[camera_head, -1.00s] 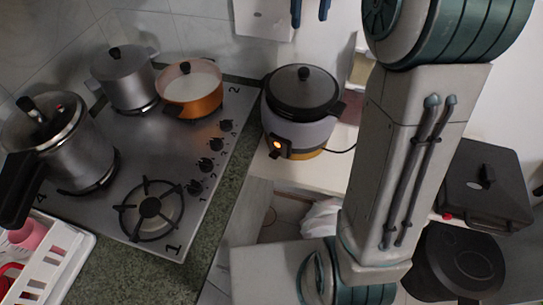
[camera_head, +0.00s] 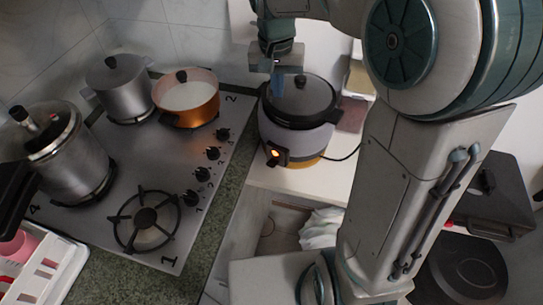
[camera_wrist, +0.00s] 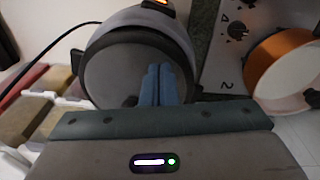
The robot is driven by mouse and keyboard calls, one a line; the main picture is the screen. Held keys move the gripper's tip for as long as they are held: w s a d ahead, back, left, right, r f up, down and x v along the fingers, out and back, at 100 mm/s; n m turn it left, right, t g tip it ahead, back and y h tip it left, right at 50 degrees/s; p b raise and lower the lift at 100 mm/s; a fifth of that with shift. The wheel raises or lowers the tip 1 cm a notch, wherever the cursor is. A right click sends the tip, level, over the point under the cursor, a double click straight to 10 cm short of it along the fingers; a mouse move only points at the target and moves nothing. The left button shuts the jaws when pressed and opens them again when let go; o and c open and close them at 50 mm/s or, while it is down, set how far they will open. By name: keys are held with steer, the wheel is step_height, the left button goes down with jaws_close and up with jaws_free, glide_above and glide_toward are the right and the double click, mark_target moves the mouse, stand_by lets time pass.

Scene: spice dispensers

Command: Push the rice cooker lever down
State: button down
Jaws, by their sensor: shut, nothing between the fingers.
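The rice cooker (camera_head: 292,143) has a pale body and a dark lid and stands on a white counter right of the stove. Its front has a dark control panel with a glowing orange light (camera_head: 274,154). The lever is too small to make out clearly. My gripper (camera_head: 278,88) points down over the lid, with its blue fingers together and empty. I cannot tell whether they touch the lid. In the wrist view, the shut fingers (camera_wrist: 158,70) overlap the cooker's lid (camera_wrist: 112,65), and part of the lit panel (camera_wrist: 159,4) shows at the top edge.
The stove (camera_head: 165,150) on the left bears a pressure cooker (camera_head: 65,150), a steel pot (camera_head: 118,88) and an orange pot (camera_head: 187,95). A power cord (camera_head: 345,155) runs right from the cooker. Bare counter (camera_head: 300,178) lies in front of the cooker.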

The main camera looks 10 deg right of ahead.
mark_target(272, 163)
steer(key=s+a+f+m, duration=0.3)
steer(key=s+f+m, duration=0.1)
steer(key=s+f, duration=0.3)
steer(key=shift+f+m+t+b, duration=0.3)
steer(key=shift+f+m+b, duration=0.1)
steer(key=shift+f, duration=0.3)
steer(key=f, duration=0.6)
steer(key=w+d+f, duration=0.1)
steer(key=f, duration=0.3)
